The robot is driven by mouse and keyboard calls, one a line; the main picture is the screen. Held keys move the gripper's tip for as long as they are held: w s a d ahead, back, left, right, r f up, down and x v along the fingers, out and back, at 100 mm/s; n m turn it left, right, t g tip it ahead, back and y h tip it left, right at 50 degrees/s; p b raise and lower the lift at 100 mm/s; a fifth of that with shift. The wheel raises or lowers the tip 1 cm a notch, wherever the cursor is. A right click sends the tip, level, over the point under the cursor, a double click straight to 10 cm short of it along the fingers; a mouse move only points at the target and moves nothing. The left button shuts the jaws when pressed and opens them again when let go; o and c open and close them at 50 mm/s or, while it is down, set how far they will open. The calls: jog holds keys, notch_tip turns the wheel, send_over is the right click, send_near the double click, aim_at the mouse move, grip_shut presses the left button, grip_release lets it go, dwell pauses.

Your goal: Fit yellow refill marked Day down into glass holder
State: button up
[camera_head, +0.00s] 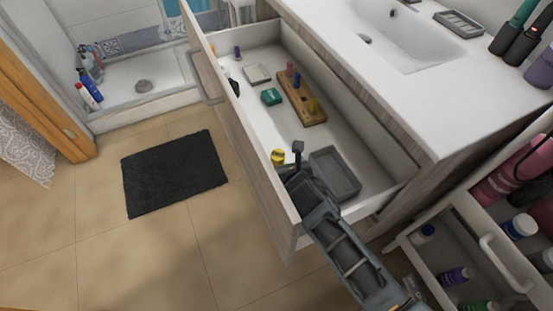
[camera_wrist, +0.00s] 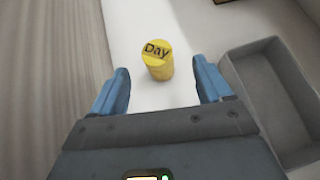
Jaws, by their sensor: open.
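The yellow refill (camera_wrist: 157,66), a short cylinder with "Day" on its top face, stands on the white drawer floor. It also shows in the head view (camera_head: 278,157), near the drawer's front wall. My gripper (camera_wrist: 160,70) is open and empty, its two blue fingers apart, with the refill between and just beyond the fingertips in the wrist view. In the head view my gripper (camera_head: 290,163) reaches into the drawer close to the refill. I cannot make out a glass holder in either view.
The open drawer (camera_head: 262,197) holds a grey tray (camera_head: 336,174), also in the wrist view (camera_wrist: 240,57), right of my gripper. Farther back are a wooden stand (camera_head: 302,103) with small coloured items, a green box (camera_head: 271,97) and a pale box (camera_head: 257,74). White floor between them is clear.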

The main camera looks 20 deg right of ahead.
aim_at(278, 154)
jog(key=shift+b+x, duration=0.85)
jog(key=shift+x, duration=2.75)
jog(key=shift+a, duration=0.2)
jog(key=shift+c, duration=0.3)
jog(key=c, duration=1)
jog(key=shift+r, duration=0.15)
